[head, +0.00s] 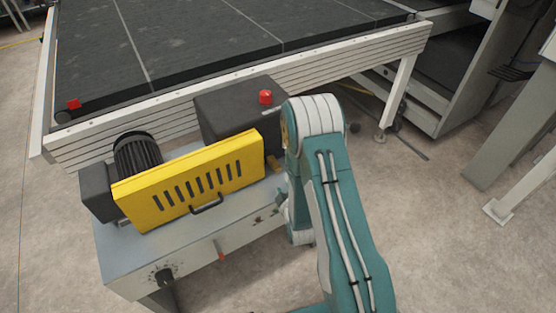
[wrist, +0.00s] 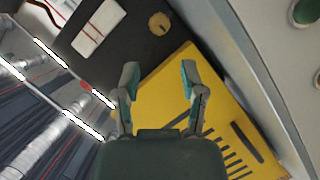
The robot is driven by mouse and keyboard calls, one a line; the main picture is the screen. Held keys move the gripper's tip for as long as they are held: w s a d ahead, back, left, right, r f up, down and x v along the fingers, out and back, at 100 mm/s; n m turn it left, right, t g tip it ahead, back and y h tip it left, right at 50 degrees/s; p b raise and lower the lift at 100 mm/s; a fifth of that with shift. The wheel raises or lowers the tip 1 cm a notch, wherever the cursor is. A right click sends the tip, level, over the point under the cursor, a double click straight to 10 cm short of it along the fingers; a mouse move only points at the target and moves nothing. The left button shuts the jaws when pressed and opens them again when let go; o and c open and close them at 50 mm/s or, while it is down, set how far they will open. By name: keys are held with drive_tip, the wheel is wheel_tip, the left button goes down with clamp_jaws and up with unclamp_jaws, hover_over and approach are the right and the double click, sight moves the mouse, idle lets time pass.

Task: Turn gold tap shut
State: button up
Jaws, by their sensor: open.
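A small round gold piece, which looks like the gold tap (wrist: 159,22), sits on a dark surface at the top of the wrist view. In the head view a small gold part (head: 273,163) shows at the right end of the yellow slotted guard, just left of my arm. My gripper (wrist: 160,72) is open and empty in the wrist view. Its two fingertips are spread apart, over the yellow guard's edge and short of the gold piece, without visible contact. In the head view my arm hides most of the gripper.
The yellow slotted guard (head: 190,182) with a black handle stands on a grey machine cabinet (head: 125,255). A black motor (head: 137,155) and a dark box with a red button (head: 265,97) stand behind it. A conveyor (head: 220,35) runs behind.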

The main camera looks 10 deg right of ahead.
sight(278, 170)
drive_tip(key=shift+w+f, duration=0.2)
drive_tip(key=shift+f, duration=0.15)
drive_tip(key=x, duration=1)
drive_tip(key=shift+w+d+r, duration=0.1)
drive_tip(key=shift+w+d, duration=0.05)
drive_tip(key=shift+w, duration=0.05)
clamp_jaws()
